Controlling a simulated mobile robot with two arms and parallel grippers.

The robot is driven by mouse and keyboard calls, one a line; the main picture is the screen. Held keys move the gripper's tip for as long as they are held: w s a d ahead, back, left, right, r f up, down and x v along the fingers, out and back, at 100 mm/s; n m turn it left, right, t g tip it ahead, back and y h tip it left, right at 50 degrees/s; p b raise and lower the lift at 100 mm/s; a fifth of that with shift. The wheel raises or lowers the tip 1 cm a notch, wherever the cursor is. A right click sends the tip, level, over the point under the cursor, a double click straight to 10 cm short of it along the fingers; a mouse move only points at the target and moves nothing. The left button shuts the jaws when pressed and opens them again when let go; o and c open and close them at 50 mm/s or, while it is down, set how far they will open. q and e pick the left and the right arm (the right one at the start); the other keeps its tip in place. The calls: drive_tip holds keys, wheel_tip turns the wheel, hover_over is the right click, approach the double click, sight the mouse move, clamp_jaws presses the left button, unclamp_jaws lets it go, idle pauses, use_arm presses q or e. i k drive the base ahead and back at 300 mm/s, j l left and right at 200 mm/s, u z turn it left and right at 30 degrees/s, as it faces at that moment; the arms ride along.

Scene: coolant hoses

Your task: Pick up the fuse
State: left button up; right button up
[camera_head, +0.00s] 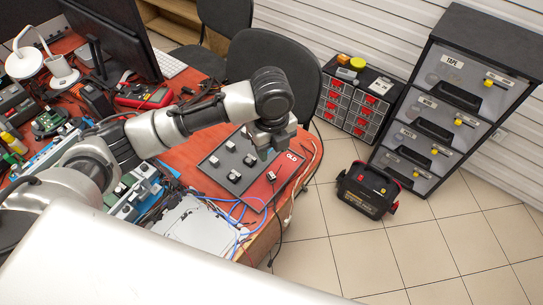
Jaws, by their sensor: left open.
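My left gripper (266,153) is at the end of the arm that reaches in from the left. It hangs over the right part of a dark grey board (212,168) on the red-brown table. It is open, and its body hides part of the board. Several small dark and pale pieces (234,176) stand on the board; they may be fuses, but they are too small to tell. A red area marked "OLD" (291,157) lies right of the board, with a small dark piece (271,176) near it. My right gripper is not in view.
The table (188,110) holds a black monitor (118,35), a red multimeter (143,96), a pale case (196,232) and loose cables. A black chair (262,55) stands behind. A drawer cabinet (455,95) and a black box (367,190) stand on the tiled floor at right.

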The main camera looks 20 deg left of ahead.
sight(213, 161)
drive_tip(key=u, duration=1.1)
